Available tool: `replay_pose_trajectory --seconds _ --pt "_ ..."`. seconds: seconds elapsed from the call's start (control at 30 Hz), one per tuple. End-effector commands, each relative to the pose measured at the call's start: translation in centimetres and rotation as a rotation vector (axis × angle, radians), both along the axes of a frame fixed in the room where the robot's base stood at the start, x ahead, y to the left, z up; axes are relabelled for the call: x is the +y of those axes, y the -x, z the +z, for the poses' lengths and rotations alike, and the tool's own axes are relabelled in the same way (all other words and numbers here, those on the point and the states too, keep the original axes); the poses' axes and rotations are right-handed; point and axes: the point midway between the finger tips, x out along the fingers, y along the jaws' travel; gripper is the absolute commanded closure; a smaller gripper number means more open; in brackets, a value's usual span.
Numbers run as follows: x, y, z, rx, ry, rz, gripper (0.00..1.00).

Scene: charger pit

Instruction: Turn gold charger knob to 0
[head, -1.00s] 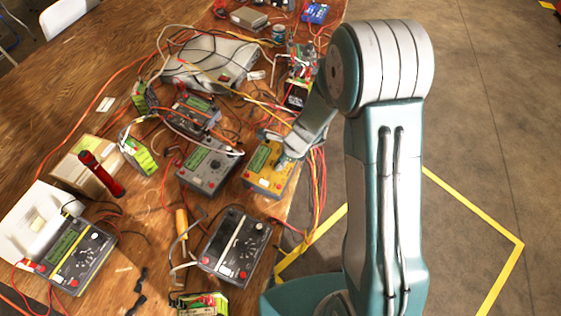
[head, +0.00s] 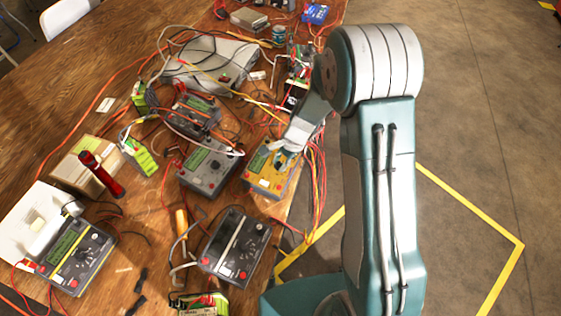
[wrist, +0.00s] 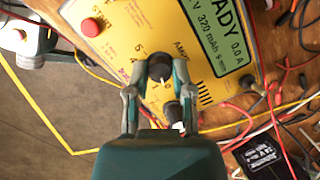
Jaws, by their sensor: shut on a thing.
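The gold charger (head: 263,184) sits near the right edge of the wooden table in the head view. In the wrist view its yellow face (wrist: 138,28) fills the upper middle, with a lit green display (wrist: 222,38) reading READY. A black knob (wrist: 160,66) with a pale pointer mark is on that face. My gripper (wrist: 157,76) is shut on this knob, one finger on each side. The number the pointer is at cannot be told. In the head view my gripper (head: 286,148) covers part of the charger and hides the knob.
A grey charger (head: 207,168) stands left of the gold one, a black charger (head: 235,246) in front. Cables hang over the table's right edge.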

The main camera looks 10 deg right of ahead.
Motion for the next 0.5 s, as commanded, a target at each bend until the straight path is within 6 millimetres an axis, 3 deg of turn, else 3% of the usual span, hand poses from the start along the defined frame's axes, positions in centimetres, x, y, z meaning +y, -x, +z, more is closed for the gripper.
replay_pose_trajectory --seconds 0.5 --pt "-0.03 -0.17 -0.04 -0.014 0.007 0.057 1.00"
